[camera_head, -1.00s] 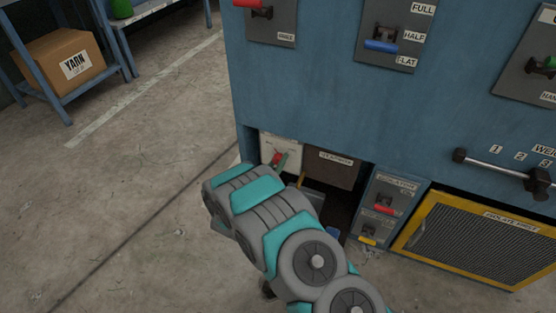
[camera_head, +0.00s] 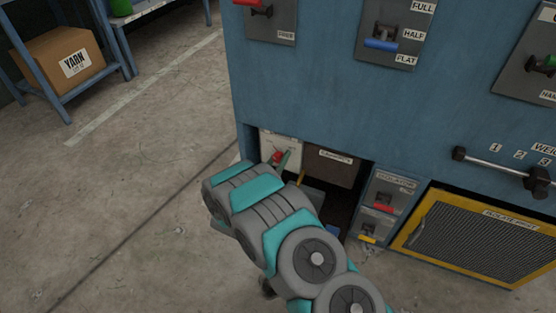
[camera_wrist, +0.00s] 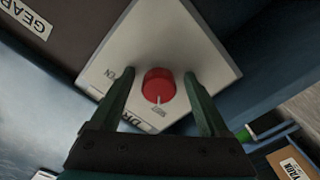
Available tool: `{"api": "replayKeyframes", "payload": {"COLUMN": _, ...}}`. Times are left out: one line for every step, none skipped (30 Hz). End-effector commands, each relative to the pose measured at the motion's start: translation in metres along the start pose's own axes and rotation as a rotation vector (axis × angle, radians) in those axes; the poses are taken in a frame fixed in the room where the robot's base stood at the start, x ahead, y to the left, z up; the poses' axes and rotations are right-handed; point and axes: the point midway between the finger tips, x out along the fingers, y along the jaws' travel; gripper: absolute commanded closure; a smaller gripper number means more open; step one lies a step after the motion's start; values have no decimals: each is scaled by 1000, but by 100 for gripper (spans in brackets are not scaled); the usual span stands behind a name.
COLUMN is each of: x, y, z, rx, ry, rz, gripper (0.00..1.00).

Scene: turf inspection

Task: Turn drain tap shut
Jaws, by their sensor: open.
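The drain tap is a round red knob (camera_wrist: 158,86) with a pale pointer line, on a white plate (camera_wrist: 160,38). In the wrist view the plate appears tilted, with lettering partly reading "DR", "EN" and a small label by the pointer. My gripper (camera_wrist: 160,84) is open, with one green finger on each side of the knob and a visible gap to it on both sides. I cannot tell how deep the fingers reach. In the head view the red knob (camera_head: 278,156) shows small in the low recess, and my arm hides much of the gripper.
A dark box (camera_head: 332,166) sits right of the plate in the recess. A panel with red and yellow handles (camera_head: 385,205) and a yellow-framed mesh guard (camera_head: 480,240) are further right. A yarn carton (camera_head: 65,62) stands on a rack at left. Open floor lies left.

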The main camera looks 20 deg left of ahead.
Motion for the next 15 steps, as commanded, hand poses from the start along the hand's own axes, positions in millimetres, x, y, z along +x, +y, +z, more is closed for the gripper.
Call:
{"api": "replayKeyframes", "payload": {"x": 0, "y": 0, "z": 0, "rx": 0, "ry": 0, "rz": 0, "gripper": 21}}
{"api": "replayKeyframes", "payload": {"x": 0, "y": 0, "z": 0, "rx": 0, "ry": 0, "rz": 0, "gripper": 21}}
{"api": "replayKeyframes", "payload": {"x": 0, "y": 0, "z": 0, "rx": 0, "ry": 0, "rz": 0, "gripper": 21}}
{"api": "replayKeyframes", "payload": {"x": -1, "y": 0, "z": 0, "rx": 0, "ry": 0, "rz": 0, "gripper": 21}}
{"api": "replayKeyframes", "payload": {"x": -2, "y": 0, "z": 0, "rx": 0, "ry": 1, "rz": 0, "gripper": 21}}
{"api": "replayKeyframes", "payload": {"x": -4, "y": 0, "z": 0, "rx": 0, "ry": 1, "rz": 0, "gripper": 21}}
{"api": "replayKeyframes", "payload": {"x": -7, "y": -1, "z": 0, "rx": 0, "ry": 1, "rz": -1, "gripper": 21}}
{"api": "replayKeyframes", "payload": {"x": -11, "y": -1, "z": -1, "rx": 0, "ry": 1, "rz": -2, "gripper": 21}}
{"api": "replayKeyframes", "payload": {"x": -16, "y": -2, "z": -1, "rx": 0, "ry": 2, "rz": -3, "gripper": 21}}
{"api": "replayKeyframes", "payload": {"x": -21, "y": -2, "z": -1, "rx": 1, "ry": 2, "rz": -3, "gripper": 21}}
{"api": "replayKeyframes", "payload": {"x": -26, "y": -2, "z": -1, "rx": 1, "ry": 2, "rz": -2, "gripper": 21}}
{"api": "replayKeyframes", "payload": {"x": -33, "y": -2, "z": -2, "rx": 2, "ry": 3, "rz": -3, "gripper": 21}}
{"api": "replayKeyframes", "payload": {"x": -38, "y": -2, "z": -2, "rx": 2, "ry": 2, "rz": -3, "gripper": 21}}
{"api": "replayKeyframes", "payload": {"x": -43, "y": -2, "z": -2, "rx": 2, "ry": 2, "rz": -3, "gripper": 21}}
{"api": "replayKeyframes", "payload": {"x": -49, "y": -2, "z": -1, "rx": 1, "ry": 1, "rz": -3, "gripper": 21}}
